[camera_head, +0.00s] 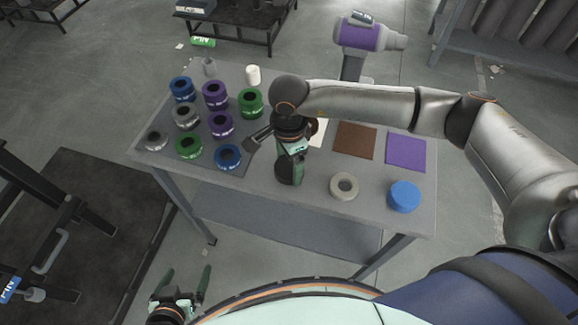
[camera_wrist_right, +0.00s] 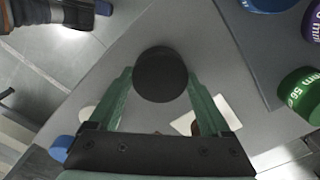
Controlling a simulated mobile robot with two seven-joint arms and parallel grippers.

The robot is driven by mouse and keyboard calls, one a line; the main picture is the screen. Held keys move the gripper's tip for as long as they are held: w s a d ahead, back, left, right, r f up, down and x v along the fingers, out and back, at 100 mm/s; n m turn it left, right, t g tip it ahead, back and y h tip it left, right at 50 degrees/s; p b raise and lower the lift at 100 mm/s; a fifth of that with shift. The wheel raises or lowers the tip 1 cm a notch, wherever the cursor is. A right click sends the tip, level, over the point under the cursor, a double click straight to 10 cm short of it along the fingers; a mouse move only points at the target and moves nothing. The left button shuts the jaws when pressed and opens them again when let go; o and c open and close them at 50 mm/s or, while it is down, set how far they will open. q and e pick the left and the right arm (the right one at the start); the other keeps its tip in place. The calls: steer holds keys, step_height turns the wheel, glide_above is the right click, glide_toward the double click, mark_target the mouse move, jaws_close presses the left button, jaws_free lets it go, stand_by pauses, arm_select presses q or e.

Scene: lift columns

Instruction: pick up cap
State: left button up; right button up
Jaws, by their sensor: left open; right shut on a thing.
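My right gripper (camera_head: 291,158) is shut on a round black cap (camera_head: 288,172) above the front middle of the grey table (camera_head: 310,190). The right wrist view shows the black cap (camera_wrist_right: 160,72) between the two green fingers, above the table surface. A blue cap (camera_head: 404,196) and a grey ring-shaped cap (camera_head: 344,186) sit at the right front of the table. My left gripper (camera_head: 182,282) is open and empty, low in front of the table. My right arm hides part of the table's middle.
Several blue, purple, green and grey ring-shaped pieces (camera_head: 221,124) stand on the table's left side. Brown (camera_head: 355,140) and purple (camera_head: 405,152) squares lie at the right, with a white one partly hidden. A white cylinder (camera_head: 253,75) stands at the back. A purple-and-grey machine (camera_head: 362,36) stands behind.

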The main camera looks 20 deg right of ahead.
steer(key=shift+c, duration=1.3)
steer(key=shift+r, duration=0.1)
steer(key=shift+w+r, duration=0.1)
steer(key=shift+r, duration=0.45)
steer(key=s+a+r+b, duration=0.1)
steer(key=s+a+r, duration=0.2)
steer(key=a+r, duration=0.3)
steer(key=s+a+r+b, duration=0.1)
steer(key=s+a+r, duration=0.2)
steer(key=a+r, duration=0.3)
steer(key=shift+a+r, duration=0.4)
steer(key=shift+r, duration=0.4)
